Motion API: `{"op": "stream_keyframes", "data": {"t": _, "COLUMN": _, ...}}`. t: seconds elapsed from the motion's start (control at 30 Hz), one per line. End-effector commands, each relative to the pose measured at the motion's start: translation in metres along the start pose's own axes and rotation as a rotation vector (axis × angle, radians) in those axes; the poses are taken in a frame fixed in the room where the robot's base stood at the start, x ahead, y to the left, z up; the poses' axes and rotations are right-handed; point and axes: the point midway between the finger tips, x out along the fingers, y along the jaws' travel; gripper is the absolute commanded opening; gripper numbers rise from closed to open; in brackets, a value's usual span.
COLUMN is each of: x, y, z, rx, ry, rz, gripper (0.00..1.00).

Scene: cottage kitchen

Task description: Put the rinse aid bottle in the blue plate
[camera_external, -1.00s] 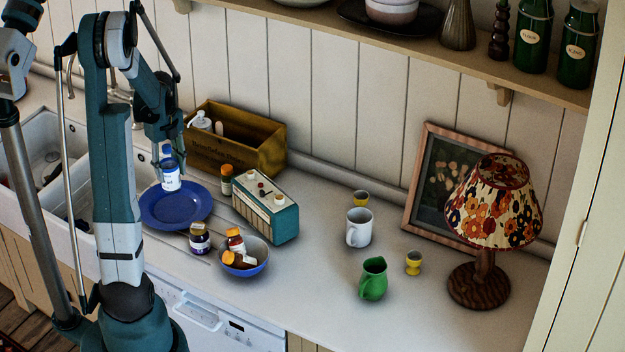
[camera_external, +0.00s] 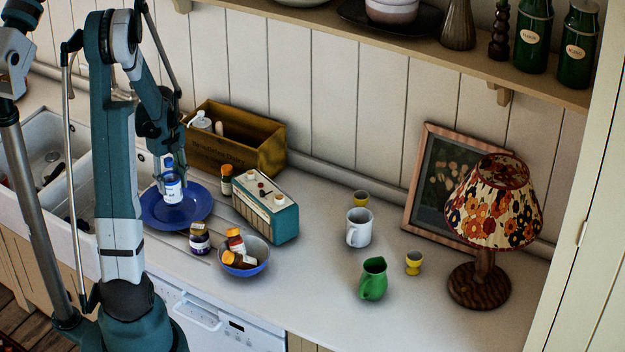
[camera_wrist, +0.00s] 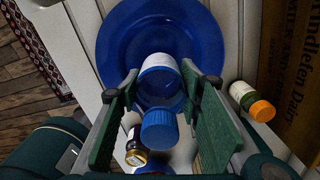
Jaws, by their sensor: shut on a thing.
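In the wrist view the plate (camera_wrist: 117,55) lies behind the bottle. I cannot tell whether the bottle's base touches the plate.
A small jar (camera_external: 200,238) and a blue bowl (camera_external: 254,268) holding jars stand to the plate's right. An orange-capped jar (camera_external: 226,181), a teal radio (camera_external: 281,224) and a wooden crate (camera_external: 262,152) stand behind and right. The sink (camera_external: 83,172) is left.

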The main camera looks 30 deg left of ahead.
Motion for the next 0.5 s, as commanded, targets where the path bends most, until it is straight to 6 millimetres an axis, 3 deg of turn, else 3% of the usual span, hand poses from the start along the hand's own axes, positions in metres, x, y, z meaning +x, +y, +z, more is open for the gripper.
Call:
{"op": "stream_keyframes", "data": {"t": 0.2, "x": 0.019, "y": 0.0, "z": 0.0, "rx": 0.0, "ry": 0.0, "rz": 0.0, "gripper": 0.21}}
{"op": "stream_keyframes", "data": {"t": 0.5, "x": 0.024, "y": 0.0, "z": 0.0, "rx": 0.0, "ry": 0.0, "rz": 0.0, "gripper": 0.21}}
